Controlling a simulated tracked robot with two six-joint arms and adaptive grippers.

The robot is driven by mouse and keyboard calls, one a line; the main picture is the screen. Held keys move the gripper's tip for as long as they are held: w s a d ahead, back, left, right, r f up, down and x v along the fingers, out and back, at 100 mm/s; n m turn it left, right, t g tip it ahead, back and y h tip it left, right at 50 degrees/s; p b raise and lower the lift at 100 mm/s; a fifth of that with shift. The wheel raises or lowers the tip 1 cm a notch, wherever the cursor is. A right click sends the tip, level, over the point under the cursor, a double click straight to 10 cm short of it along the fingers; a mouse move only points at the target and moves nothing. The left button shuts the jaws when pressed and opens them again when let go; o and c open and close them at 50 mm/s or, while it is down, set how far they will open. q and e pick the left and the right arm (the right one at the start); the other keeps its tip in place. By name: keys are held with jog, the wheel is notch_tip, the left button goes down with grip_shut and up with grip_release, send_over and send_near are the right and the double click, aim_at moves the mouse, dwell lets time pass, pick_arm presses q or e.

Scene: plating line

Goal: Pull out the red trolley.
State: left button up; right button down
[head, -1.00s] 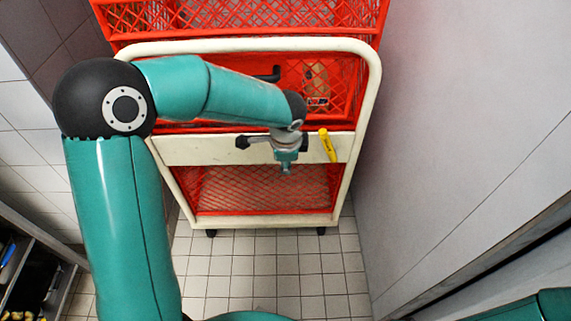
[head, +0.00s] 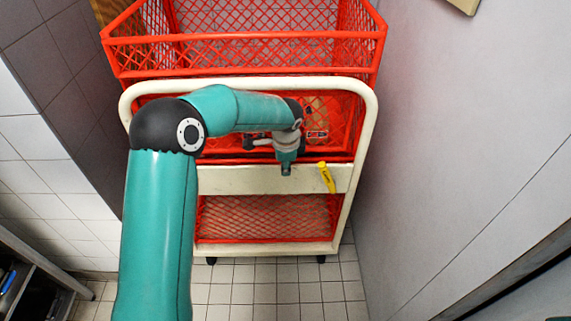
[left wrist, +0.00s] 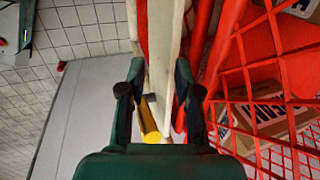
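The red trolley has a cream tube frame (head: 370,125), red mesh baskets and a cream front panel (head: 230,180). It stands upright between two walls. A yellow piece (head: 327,177) is on the panel, and it also shows in the left wrist view (left wrist: 149,122). My left gripper (head: 286,168) is at the panel's top edge, left of the yellow piece. In the left wrist view my left gripper's fingers (left wrist: 158,88) are apart, with the cream panel edge between them and a gap beside one finger. My right gripper is out of view.
A grey wall (head: 450,130) stands close on the trolley's right, and a tiled wall (head: 50,150) on its left. A dark shelf (head: 30,290) is at the lower left. Printed brown boxes (left wrist: 262,118) lie inside the basket. The tiled floor (head: 280,295) before the trolley is clear.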

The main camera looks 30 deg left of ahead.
pick_arm(q)
jog(key=shift+w+a+f, duration=0.25)
jog(key=shift+w+f, duration=0.15)
jog(key=shift+f, duration=0.4)
jog(key=shift+w+a+f, duration=0.25)
jog(key=shift+w+f, duration=0.2)
jog(key=shift+f, duration=0.35)
jog(key=shift+w+a+f, duration=0.25)
jog(key=shift+w+f, duration=0.15)
jog(key=shift+f, duration=0.4)
jog(key=shift+c, duration=0.2)
grip_shut()
